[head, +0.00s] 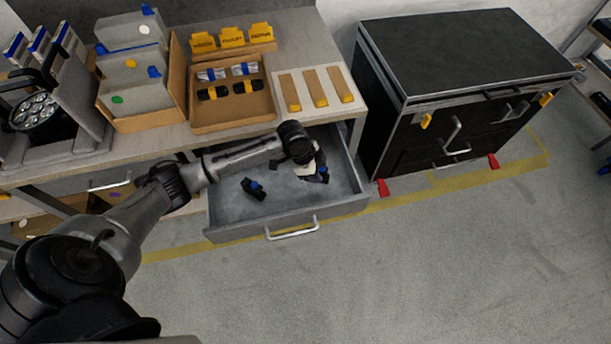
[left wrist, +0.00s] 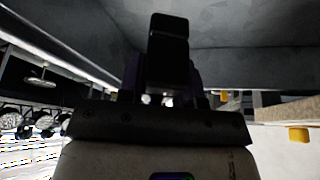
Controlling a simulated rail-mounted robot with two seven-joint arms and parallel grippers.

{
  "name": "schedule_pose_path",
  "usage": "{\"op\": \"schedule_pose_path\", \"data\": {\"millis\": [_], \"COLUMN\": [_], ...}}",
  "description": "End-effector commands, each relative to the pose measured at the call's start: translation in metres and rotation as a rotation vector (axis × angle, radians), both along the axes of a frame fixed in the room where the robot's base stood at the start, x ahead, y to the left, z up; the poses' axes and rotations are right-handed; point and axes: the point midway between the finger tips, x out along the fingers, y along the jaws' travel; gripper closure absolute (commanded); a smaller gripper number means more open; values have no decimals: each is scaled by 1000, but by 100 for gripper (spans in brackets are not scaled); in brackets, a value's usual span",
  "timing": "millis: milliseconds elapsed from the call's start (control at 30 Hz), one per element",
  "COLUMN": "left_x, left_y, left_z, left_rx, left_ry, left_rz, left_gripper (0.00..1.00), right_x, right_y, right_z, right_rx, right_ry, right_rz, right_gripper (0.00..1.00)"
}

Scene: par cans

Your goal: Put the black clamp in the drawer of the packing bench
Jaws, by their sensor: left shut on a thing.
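The open drawer (head: 225,215) of the packing bench is pulled out, with a grey interior. One black clamp with a blue part (head: 254,188) lies on the drawer floor, left of my gripper. My left gripper (head: 318,174) reaches down over the right part of the drawer. It is shut on a black clamp, whose blue part (head: 322,171) shows at the fingertips. In the left wrist view the held clamp (left wrist: 168,50) is a dark block in front of the gripper. I cannot tell whether the held clamp touches the drawer floor. My right gripper is not in view.
The bench top (head: 300,120) holds a cardboard tray (head: 236,122), a board with wooden strips (head: 343,98), a box with grey foam (head: 150,122) and a par can (head: 38,112). A black flight case (head: 465,60) stands right of the drawer. The floor in front is clear.

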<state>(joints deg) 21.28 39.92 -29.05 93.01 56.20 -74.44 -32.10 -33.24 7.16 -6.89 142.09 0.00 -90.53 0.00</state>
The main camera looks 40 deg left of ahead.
Motion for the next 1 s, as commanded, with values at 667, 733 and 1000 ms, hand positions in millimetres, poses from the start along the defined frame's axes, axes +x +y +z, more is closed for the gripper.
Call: {"op": "schedule_pose_path", "data": {"millis": [667, 733, 1000], "left_x": [-1, -1, -1], "left_y": [33, 34, 34], "left_z": [-47, -56, -59], "left_rx": [-2, -1, 0], "left_ry": [0, 0, -2], "left_rz": [1, 1, -1], "left_gripper": [97, 97, 97], "right_x": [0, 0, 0], "right_y": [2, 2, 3], "right_z": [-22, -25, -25], "right_rx": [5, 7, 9], "right_ry": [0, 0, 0], "right_rz": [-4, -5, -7], "right_gripper": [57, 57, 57]}}
